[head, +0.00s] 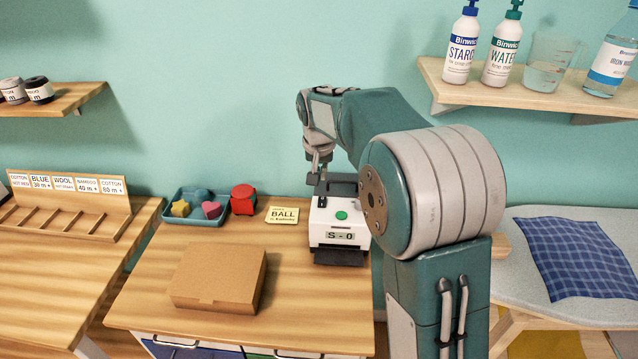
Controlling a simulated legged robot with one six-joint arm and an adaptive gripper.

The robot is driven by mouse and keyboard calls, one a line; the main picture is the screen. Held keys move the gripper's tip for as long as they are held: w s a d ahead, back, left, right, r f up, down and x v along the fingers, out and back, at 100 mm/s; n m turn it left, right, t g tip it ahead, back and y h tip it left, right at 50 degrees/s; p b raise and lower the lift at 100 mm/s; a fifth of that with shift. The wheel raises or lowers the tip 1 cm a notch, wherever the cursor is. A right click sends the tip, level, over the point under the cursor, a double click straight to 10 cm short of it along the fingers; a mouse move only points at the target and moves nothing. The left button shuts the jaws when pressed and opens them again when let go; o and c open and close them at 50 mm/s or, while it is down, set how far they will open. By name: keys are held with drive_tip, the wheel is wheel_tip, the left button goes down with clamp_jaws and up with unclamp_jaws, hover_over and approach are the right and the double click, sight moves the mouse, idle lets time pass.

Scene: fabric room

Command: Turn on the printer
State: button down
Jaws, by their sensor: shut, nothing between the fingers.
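The printer (325,228) is a small white and black machine near the back right of the wooden table. Its front has a green round button (341,215) and a display reading "S - 0". A dark tray or slot sticks out at its front base. My gripper (316,183) is shut and empty, pointing down at the top rear of the printer. I cannot tell whether the fingertips touch it.
A cardboard box (218,278) lies on the table (150,305). Behind it are a blue tray (172,218) of coloured shapes, a red container (243,200) and a "BALL" card (282,215). A shelf (545,95) with bottles hangs at upper right.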

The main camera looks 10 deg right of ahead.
drive_tip(key=r, duration=0.1)
drive_tip(key=s+r, duration=0.1)
drive_tip(key=r, duration=0.1)
drive_tip(key=shift+s, duration=0.25)
drive_tip(key=shift+a, duration=0.2)
drive_tip(key=s+r+n+t, duration=0.1)
drive_tip(key=s+r, duration=0.2)
drive_tip(key=s, duration=0.6)
drive_tip(key=s+r+n+t, duration=0.1)
drive_tip(key=s+r, duration=0.2)
drive_tip(key=s, duration=0.5)
drive_tip(key=s+f+n+t+y, duration=0.1)
drive_tip(key=s+f, duration=0.3)
drive_tip(key=s, duration=1.1)
drive_tip(key=shift+d+n, duration=0.3)
